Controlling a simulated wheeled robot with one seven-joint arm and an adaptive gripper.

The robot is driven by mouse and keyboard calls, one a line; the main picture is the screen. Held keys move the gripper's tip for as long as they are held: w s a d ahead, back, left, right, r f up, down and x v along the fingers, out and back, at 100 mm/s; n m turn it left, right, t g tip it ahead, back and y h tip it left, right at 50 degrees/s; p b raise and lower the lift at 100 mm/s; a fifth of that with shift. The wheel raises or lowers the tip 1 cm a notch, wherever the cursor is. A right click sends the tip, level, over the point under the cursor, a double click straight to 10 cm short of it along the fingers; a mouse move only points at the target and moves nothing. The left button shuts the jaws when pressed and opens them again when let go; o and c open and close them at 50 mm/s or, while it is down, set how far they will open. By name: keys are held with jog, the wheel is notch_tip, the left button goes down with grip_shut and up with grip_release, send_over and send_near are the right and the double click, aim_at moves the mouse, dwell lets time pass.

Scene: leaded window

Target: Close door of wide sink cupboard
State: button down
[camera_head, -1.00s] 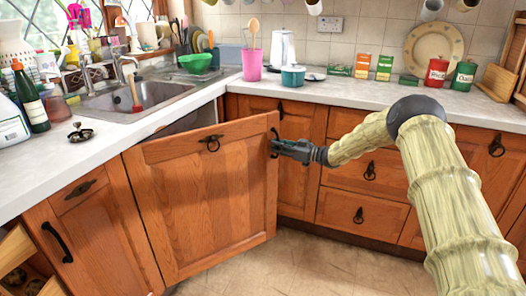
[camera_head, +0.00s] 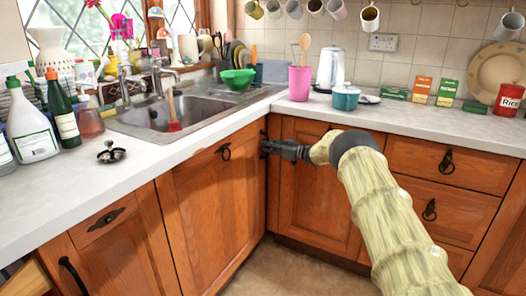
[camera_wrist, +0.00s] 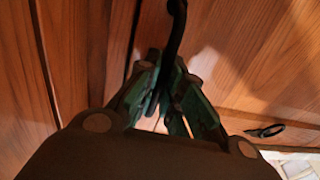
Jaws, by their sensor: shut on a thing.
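The wide sink cupboard's wooden door (camera_head: 212,205) stands under the sink counter, with a black ring pull (camera_head: 223,151) near its top. Its face runs nearly in line with the counter front; I cannot tell whether a small gap is left at its right edge. My gripper (camera_head: 268,147) is at the upper right edge of the door, close to the inner corner of the cupboards. In the wrist view my gripper (camera_wrist: 168,105) is shut on a black curved door handle (camera_wrist: 175,28). The grasped part of the handle is mostly hidden between the fingers.
To the right stand a cupboard door (camera_head: 318,205) and drawers (camera_head: 428,205) with ring pulls, close beside my arm. The counter (camera_head: 140,170) overhangs the door. A narrow cupboard (camera_head: 122,255) with a bar handle is at the left. Tan floor (camera_head: 290,272) is free in front.

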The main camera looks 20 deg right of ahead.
jog(key=shift+w+f, duration=0.1)
jog(key=shift+w, duration=0.25)
jog(key=shift+w+a+r, duration=0.25)
jog(key=shift+r, duration=0.15)
jog(key=shift+w+a, duration=0.15)
jog(key=shift+a, duration=0.05)
jog(key=shift+r, duration=0.1)
jog(key=c, duration=1.8)
grip_release()
jog(key=shift+w+a, duration=0.15)
jog(key=shift+f, duration=0.35)
jog(key=shift+s+d, duration=0.25)
jog(key=shift+d, duration=0.05)
jog(key=v, duration=1.1)
jog(key=shift+s+d, duration=0.15)
